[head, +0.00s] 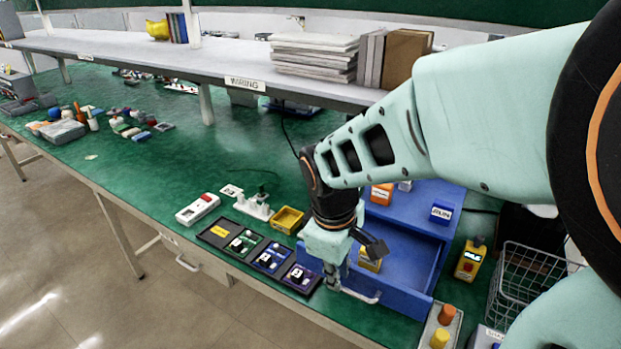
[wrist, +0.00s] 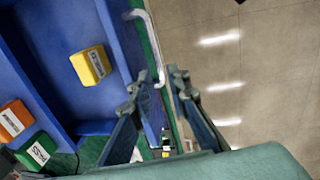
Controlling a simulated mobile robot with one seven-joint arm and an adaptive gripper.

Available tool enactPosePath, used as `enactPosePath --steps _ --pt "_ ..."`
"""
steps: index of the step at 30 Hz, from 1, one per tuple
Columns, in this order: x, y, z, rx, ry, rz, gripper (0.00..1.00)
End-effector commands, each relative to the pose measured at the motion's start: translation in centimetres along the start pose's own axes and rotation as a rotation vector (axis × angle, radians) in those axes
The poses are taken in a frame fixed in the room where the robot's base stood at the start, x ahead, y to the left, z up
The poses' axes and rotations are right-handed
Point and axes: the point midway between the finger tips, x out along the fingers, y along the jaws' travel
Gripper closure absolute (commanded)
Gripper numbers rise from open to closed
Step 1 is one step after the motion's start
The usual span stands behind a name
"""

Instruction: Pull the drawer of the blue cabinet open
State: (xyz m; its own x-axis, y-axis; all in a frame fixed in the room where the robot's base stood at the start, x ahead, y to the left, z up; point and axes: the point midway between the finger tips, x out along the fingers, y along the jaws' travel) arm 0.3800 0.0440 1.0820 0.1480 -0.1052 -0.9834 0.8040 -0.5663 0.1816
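The blue cabinet (head: 408,212) stands on the green bench, right of centre in the head view. Its drawer (head: 408,262) is pulled out towards the bench's front edge, its inside visible, with a yellow block (head: 370,259) in it. The pale bar handle (head: 362,296) is on the drawer front; it also shows in the wrist view (wrist: 151,42). My gripper (head: 333,280) is at the left end of the handle. In the wrist view, its fingers (wrist: 156,84) are apart, with the handle's near end seen between their tips. I cannot tell whether they touch it.
An orange block (head: 381,194) and a blue block (head: 441,213) sit on the cabinet. Left of the drawer are a dark tray (head: 218,236) with small modules and a yellow bin (head: 287,219). A wire basket (head: 530,275) and a yellow device (head: 469,261) stand right.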

Motion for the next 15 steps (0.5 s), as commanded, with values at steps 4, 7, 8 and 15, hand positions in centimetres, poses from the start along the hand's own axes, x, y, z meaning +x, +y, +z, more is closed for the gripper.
enactPosePath --steps 4,7,8,15 --pt "-2.6 0.1 -0.2 0.001 0.007 0.005 0.84" --pt "-4.1 0.0 -0.1 0.0 0.006 0.005 0.84" --pt "-4.5 0.1 -0.2 0.0 0.007 0.006 0.84" --pt "-6.0 0.0 -0.1 -0.001 0.005 0.004 0.84"
